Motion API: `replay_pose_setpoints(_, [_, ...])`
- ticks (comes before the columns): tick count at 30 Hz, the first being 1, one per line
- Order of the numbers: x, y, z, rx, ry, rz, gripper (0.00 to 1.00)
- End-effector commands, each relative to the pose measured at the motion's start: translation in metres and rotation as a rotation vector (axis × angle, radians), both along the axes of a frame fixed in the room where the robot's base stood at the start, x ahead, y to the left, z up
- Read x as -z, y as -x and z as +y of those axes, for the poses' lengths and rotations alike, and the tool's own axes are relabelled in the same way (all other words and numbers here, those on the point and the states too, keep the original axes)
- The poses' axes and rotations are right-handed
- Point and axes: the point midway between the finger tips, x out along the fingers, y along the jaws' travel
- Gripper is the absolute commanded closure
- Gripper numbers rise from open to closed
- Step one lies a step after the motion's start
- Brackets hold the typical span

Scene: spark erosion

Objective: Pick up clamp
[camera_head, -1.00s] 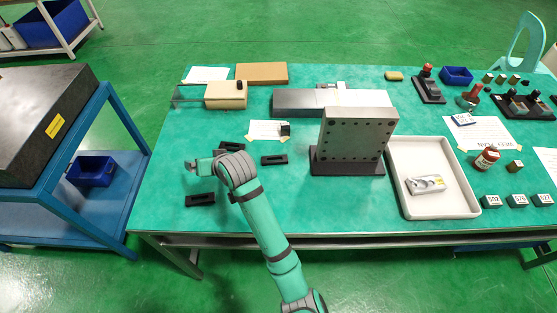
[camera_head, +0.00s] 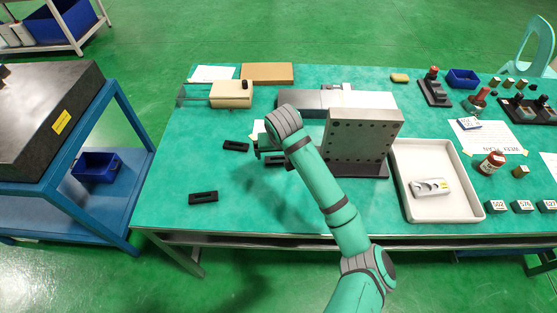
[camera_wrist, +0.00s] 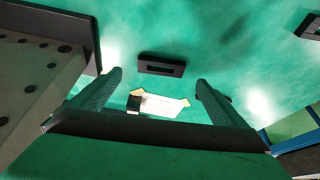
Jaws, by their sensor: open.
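Several black slotted bars, which look like clamps, lie flat on the green table. One clamp (camera_head: 274,161) is by the foot of the grey plate, partly covered by my arm. It appears to be the clamp (camera_wrist: 161,66) lying between my finger lines in the wrist view, below the fingers and untouched. A second clamp (camera_head: 236,146) lies to its left, and a third clamp (camera_head: 203,197) near the front left, also at the wrist view's top right corner. My gripper (camera_wrist: 160,80) is open and empty above the table; in the head view my wrist mostly hides it.
The upright grey plate with holes (camera_head: 362,140) stands close on the right; it fills the wrist view's left side (camera_wrist: 35,85). A paper with a small black block (camera_wrist: 134,103) lies beyond the clamp. A white tray (camera_head: 399,178) is further right. The table's front left is mostly clear.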

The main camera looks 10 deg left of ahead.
Motion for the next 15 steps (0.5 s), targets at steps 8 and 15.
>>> replay_pose_setpoints(8, [0.02,-0.007,0.002,0.0,0.001,0.002,0.04])
replay_pose_setpoints(15, [0.049,-0.019,0.007,-0.001,0.002,0.001,0.04])
